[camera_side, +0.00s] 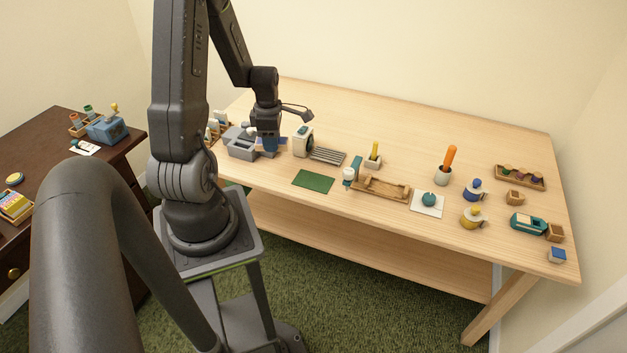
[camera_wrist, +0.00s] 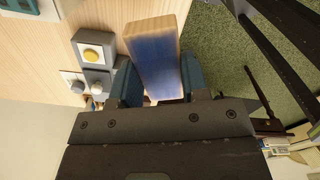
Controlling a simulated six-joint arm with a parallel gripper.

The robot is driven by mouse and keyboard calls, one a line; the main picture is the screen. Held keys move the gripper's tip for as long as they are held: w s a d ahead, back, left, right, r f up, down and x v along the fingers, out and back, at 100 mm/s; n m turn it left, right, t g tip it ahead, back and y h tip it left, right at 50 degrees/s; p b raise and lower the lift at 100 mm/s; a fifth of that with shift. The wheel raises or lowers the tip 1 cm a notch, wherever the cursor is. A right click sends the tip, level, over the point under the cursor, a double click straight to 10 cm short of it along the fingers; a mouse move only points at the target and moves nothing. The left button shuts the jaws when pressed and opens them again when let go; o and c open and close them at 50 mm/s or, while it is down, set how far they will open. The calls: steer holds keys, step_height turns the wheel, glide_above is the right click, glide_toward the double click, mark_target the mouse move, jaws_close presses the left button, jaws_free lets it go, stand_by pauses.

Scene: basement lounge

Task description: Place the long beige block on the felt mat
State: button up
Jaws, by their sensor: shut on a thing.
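My gripper (camera_side: 267,148) is low over the left part of the table in the side view. In the wrist view, its two teal fingers are shut on a long block (camera_wrist: 153,48), which has beige edges and a blue broad face. The block's near end is hidden by my gripper's body. In the side view the block (camera_side: 259,141) shows only as a small blue and beige piece by the fingers; whether it touches the table is unclear. The green felt mat (camera_side: 313,181) lies flat and bare near the table's front edge, to the right of my gripper.
A grey device (camera_side: 240,143) stands close left of my gripper; its yellow button (camera_wrist: 92,53) shows in the wrist view. A white and dark appliance (camera_side: 303,141) and a slatted rack (camera_side: 327,156) stand to the right. The table's back is clear.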

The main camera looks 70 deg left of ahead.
steer(key=shift+s+d+f, duration=0.1)
steer(key=shift+s+d, duration=0.1)
steer(key=shift+d, duration=0.1)
glide_above(313, 181)
step_height(313, 181, down, 7)
steer(key=shift+r, duration=0.1)
steer(key=shift+w+f, duration=0.1)
steer(key=shift+f, duration=1.9)
steer(key=shift+f, duration=0.15)
steer(key=o, duration=1)
